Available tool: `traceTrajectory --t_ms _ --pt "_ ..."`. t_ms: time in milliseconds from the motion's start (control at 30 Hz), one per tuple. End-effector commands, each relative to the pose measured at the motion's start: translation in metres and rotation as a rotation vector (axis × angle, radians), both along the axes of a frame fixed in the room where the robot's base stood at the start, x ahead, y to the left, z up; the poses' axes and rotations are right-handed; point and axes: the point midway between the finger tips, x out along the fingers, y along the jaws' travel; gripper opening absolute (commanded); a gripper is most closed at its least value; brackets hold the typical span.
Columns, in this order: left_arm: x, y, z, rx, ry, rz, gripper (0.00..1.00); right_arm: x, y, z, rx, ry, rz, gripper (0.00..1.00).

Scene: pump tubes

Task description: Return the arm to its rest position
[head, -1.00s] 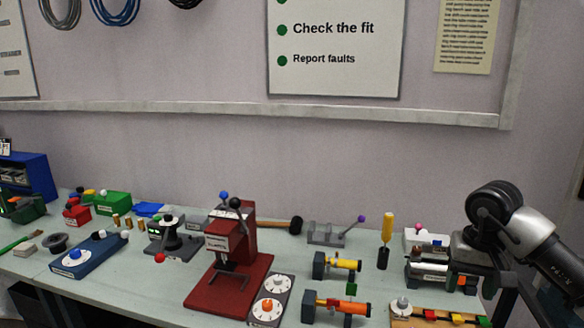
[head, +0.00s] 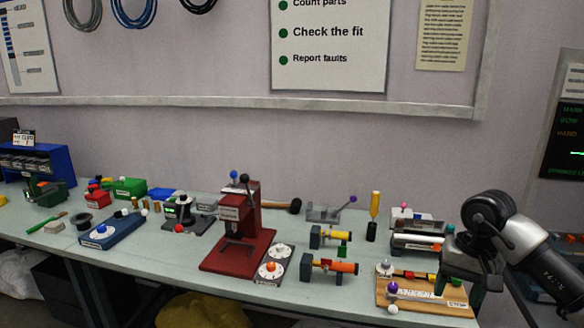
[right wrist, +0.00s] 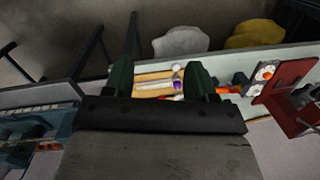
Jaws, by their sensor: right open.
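My right arm comes in from the right in the head view. Its gripper (head: 461,282) hangs at the right end of the bench, beside the wooden board (head: 425,300) with coloured knobs. In the right wrist view the two dark green fingers of the gripper (right wrist: 160,76) stand wide apart with nothing held between them. The wooden board (right wrist: 153,76) shows beyond and between the fingers. I cannot tell the exact height of the gripper above the bench. My left gripper is not in view.
The bench (head: 150,262) carries a red press (head: 238,240), a dial plate (head: 272,268), yellow and orange tube fixtures (head: 335,266) and a grey device (head: 415,241) near my right gripper. A yellow bag (head: 205,312) lies below. The wall above is clear of the arm.

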Motion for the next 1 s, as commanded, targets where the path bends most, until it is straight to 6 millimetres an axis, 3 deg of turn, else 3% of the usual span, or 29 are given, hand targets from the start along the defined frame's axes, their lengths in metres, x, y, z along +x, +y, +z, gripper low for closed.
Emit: traceTrajectory --t_ms 367,567,667,733,833,900,933,1000 --pt "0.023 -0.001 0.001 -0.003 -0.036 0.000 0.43 0.014 0.070 -0.067 0.446 0.175 -0.320 0.57" --pt "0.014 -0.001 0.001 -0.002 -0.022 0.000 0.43 0.026 0.119 -0.120 0.831 0.463 -0.749 0.57" --pt "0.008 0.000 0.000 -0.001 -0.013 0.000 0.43 0.035 0.138 -0.162 1.071 0.742 -1.133 0.57" --pt "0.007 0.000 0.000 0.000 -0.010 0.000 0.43 0.041 0.139 -0.203 1.229 0.994 -1.475 0.57" --pt "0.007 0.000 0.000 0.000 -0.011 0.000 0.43 0.037 0.124 -0.276 1.387 1.361 -1.981 0.57" --pt "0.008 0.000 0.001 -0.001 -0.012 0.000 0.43 0.024 0.110 -0.325 1.446 1.568 -2.280 0.57" --pt "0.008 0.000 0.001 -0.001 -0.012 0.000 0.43 0.016 0.104 -0.345 -1.358 -1.533 2.229 0.57" --pt "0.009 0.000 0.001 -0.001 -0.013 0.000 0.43 -0.007 0.091 -0.392 -1.146 -1.401 2.055 0.57"
